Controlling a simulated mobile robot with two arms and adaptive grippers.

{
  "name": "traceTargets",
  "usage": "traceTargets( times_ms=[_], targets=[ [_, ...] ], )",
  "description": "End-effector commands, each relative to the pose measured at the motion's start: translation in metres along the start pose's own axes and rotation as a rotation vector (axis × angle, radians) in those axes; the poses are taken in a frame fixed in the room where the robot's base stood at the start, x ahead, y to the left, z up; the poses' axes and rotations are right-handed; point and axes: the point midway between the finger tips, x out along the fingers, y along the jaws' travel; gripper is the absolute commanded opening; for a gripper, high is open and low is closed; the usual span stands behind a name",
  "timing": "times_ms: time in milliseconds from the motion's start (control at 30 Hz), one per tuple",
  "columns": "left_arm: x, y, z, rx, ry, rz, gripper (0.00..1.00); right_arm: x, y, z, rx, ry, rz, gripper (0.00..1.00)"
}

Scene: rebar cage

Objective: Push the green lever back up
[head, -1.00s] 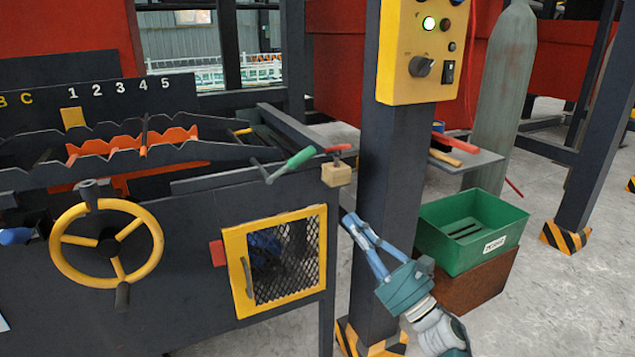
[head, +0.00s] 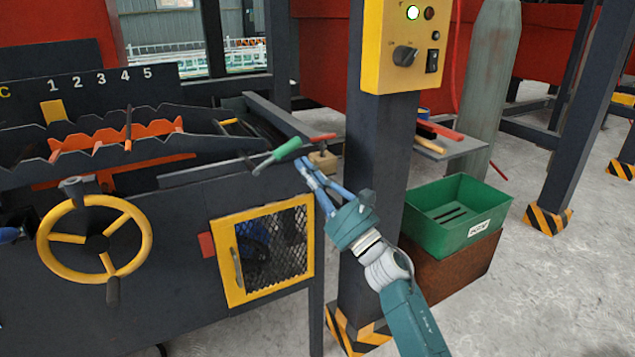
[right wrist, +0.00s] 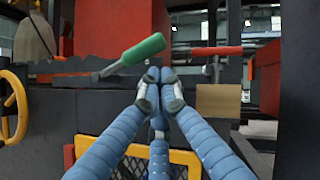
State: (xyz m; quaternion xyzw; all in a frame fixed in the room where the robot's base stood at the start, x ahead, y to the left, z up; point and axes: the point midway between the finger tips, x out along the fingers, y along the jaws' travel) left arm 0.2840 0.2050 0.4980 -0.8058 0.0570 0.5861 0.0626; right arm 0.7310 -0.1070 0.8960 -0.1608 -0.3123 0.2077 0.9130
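The green lever (head: 287,149) has a green grip on a grey rod and lies slanted at the right end of the dark bench top, grip end up and to the right. It also shows in the right wrist view (right wrist: 143,50). My right gripper (head: 304,164) has its blue fingers drawn together at the tips, empty. The tips are just below and right of the green grip in the head view. In the right wrist view the fingertips (right wrist: 159,80) sit just under the grip's right part. I cannot tell whether they touch it.
A red-handled bar (head: 321,137) and a tan block (head: 323,161) are close beside the gripper. A dark post (head: 374,170) carries a yellow control box (head: 408,62) to the right. Below are a mesh door (head: 272,250) and yellow handwheel (head: 95,240).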

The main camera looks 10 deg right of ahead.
Motion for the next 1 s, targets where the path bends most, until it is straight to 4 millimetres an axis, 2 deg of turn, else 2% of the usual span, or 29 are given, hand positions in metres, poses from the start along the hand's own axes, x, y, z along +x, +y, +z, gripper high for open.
traceTargets(
  times_ms=[167,1000],
  targets=[
    [-0.0029,0.0000,-0.0014,0.000,0.001,0.000,0.40,0.0073,-0.0002,0.0073,-0.001,0.001,0.000,0.00],
    [-0.0017,0.0001,-0.0009,0.000,0.001,0.000,0.40,0.0110,-0.0035,0.0135,-0.066,0.000,0.043,0.00]
  ],
)
